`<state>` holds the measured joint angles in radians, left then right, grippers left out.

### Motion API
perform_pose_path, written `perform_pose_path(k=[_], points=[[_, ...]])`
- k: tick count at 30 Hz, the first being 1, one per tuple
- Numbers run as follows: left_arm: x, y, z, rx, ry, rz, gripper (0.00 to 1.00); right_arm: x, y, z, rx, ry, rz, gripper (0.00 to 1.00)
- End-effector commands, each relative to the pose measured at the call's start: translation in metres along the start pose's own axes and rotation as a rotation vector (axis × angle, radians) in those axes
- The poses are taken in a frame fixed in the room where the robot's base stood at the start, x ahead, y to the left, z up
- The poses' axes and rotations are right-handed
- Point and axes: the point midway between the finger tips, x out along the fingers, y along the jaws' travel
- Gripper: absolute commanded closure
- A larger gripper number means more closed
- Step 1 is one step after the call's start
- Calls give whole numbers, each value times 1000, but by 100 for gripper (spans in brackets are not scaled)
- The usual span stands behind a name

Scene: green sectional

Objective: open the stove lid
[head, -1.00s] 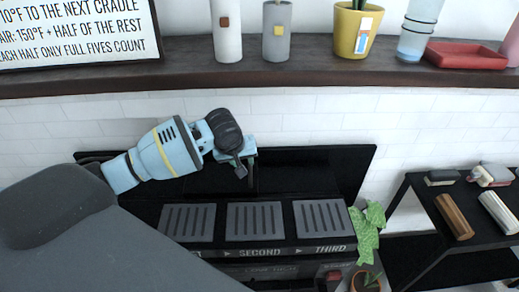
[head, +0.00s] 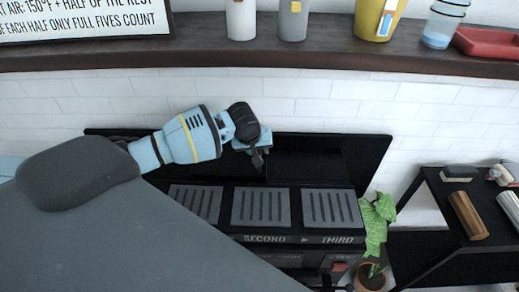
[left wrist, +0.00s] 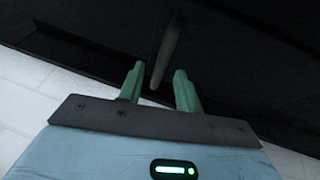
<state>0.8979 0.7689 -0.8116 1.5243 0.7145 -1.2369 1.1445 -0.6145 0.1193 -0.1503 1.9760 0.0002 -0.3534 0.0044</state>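The black stove (head: 300,238) stands against the tiled wall, with slotted grey plates on top and the words SECOND and THIRD on its front. A wide black panel (head: 362,155), seemingly the raised lid, stands behind the plates. My left gripper (head: 258,158) is in front of this panel, above the plates. In the left wrist view its two green fingers (left wrist: 159,88) are apart, with nothing clamped between them. A dark bar like a handle (left wrist: 168,45) shows just beyond the fingertips; contact cannot be told. My right gripper is not in view.
A dark shelf (head: 270,57) with vases and pots runs above the stove. A potted plant (head: 371,277) stands at the stove's right front. A black rack (head: 440,205) with rolls is farther right. My grey arm hides the stove's left front.

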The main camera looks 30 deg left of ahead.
Motion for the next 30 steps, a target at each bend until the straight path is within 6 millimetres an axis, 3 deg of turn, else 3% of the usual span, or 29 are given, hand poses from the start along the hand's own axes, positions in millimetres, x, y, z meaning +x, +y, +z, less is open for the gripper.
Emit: perform_pose_path(k=[11, 19, 30], points=[[4, 0, -1, 0, 2, 0, 67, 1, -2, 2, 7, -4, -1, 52], [4, 0, -1, 0, 2, 0, 100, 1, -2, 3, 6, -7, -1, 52], [4, 1, -2, -2, 1, 4, 100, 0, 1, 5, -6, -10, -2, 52]])
